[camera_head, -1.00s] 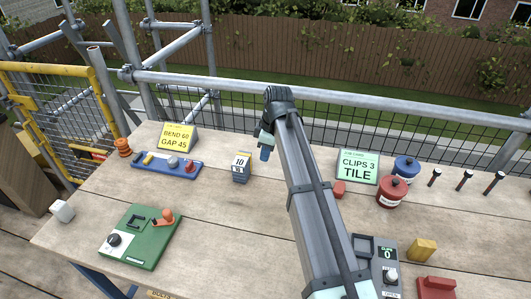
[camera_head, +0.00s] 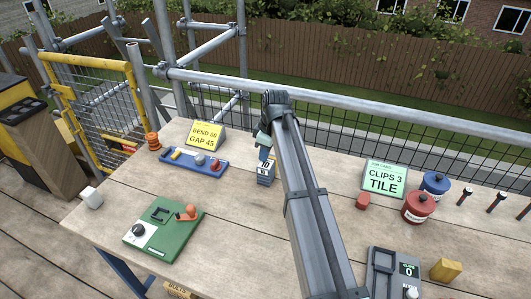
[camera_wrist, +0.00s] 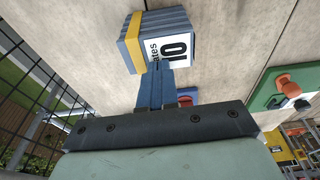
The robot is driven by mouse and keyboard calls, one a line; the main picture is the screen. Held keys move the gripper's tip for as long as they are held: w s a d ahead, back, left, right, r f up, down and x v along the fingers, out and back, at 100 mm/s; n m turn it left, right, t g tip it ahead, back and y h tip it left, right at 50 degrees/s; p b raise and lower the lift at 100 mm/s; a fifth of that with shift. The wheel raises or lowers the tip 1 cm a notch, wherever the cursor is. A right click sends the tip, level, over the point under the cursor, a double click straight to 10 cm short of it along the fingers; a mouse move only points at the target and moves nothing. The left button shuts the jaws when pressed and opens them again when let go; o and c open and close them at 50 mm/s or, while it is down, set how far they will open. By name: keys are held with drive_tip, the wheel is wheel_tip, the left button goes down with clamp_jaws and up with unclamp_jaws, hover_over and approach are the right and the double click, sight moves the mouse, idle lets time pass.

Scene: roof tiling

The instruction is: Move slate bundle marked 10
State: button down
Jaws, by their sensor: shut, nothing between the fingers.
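The slate bundle marked 10 (camera_head: 265,172) stands on the wooden table near its back edge. It is a small stack of blue-grey slates with a yellow band and a white label reading 10. In the wrist view the bundle (camera_wrist: 160,45) is just beyond the fingertips, label facing me. My gripper (camera_head: 264,153) is at the bundle's top in the head view and partly hides it. In the wrist view my gripper's blue fingers (camera_wrist: 157,66) are together with nothing between them. Whether the tips touch the bundle I cannot tell.
Left of the bundle are a blue tray (camera_head: 194,163) with small parts and a yellow sign (camera_head: 206,134). A green fixture (camera_head: 164,230) sits front left. A green sign (camera_head: 384,179) and red tin (camera_head: 417,207) stand right. Mesh and a rail run behind.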

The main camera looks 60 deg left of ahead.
drive_tip(key=shift+d+f, duration=0.15)
drive_tip(key=shift+f, duration=0.25)
drive_tip(key=shift+w+d, duration=0.1)
drive_tip(key=shift+d, duration=0.1)
drive_tip(key=w+d, duration=1.4)
drive_tip(key=shift+d, duration=0.35)
drive_tip(key=shift+w, duration=0.15)
drive_tip(key=w+d, duration=0.2)
drive_tip(key=w+d+r, duration=0.1)
drive_tip(key=w+d, duration=0.2)
drive_tip(key=w+d+r, duration=0.1)
drive_tip(key=w+d, duration=0.1)
drive_tip(key=w, duration=0.1)
drive_tip(key=shift+w+d+r, duration=0.1)
drive_tip(key=shift+d, duration=0.25)
